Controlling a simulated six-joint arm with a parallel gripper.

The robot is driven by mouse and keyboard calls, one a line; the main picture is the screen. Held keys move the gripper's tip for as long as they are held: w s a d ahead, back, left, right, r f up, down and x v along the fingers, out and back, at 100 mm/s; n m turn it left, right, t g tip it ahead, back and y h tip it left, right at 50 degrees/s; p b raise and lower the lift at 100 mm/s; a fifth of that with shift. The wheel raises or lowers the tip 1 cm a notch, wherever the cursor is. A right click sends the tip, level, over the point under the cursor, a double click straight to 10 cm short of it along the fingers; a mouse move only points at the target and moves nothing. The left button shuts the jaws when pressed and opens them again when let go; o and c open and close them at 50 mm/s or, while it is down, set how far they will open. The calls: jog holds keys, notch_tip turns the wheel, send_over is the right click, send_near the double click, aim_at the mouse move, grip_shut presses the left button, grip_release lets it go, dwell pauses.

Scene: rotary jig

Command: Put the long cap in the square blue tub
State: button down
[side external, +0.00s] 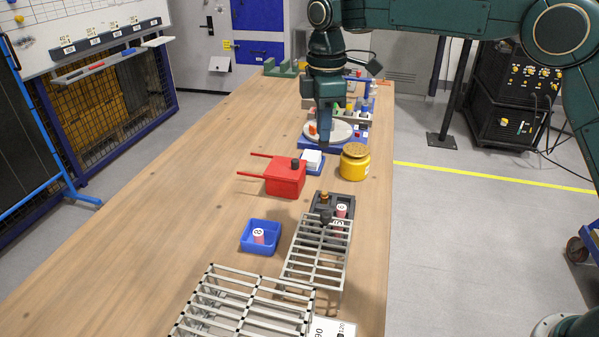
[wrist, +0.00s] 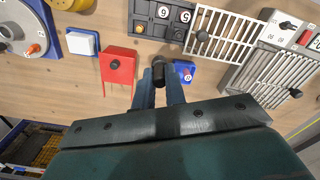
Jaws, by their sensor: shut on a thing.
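My gripper (side external: 322,145) hangs above the bench, over the area between the red box and the yellow jar in the side view. In the wrist view my gripper (wrist: 160,82) is shut on a dark cylindrical piece (wrist: 158,72), which looks like the long cap. The fingers hide part of it, and I cannot make it out in the side view. The square blue tub (side external: 245,246) stands on the bench at front left of my gripper. It also shows in the wrist view (wrist: 178,65), just right of the fingertips. A numbered pink-and-white cylinder (side external: 258,236) is inside it.
A red box (side external: 284,184) with a black knob and the yellow jar (side external: 355,167) stand nearby. A dark compartment tray (side external: 318,203) and metal racks (side external: 318,255) lie right of and in front of the tub. A turntable (side external: 340,132) is behind. The left bench is clear.

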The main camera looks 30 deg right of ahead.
jog(key=a+n, duration=0.2)
jog(key=n, duration=1.4)
send_over(262, 220)
jog(key=s+d, duration=0.1)
jog(key=s, duration=0.1)
jog(key=shift+a+f+n, duration=0.25)
jog(key=shift+a+n, duration=0.65)
jog(key=shift+n, duration=0.3)
jog(key=shift+f, duration=0.1)
notch_tip(262, 220, down, 20)
jog(key=shift+r, duration=0.1)
jog(key=c, duration=1.8)
grip_release()
jog(key=shift+o, duration=0.3)
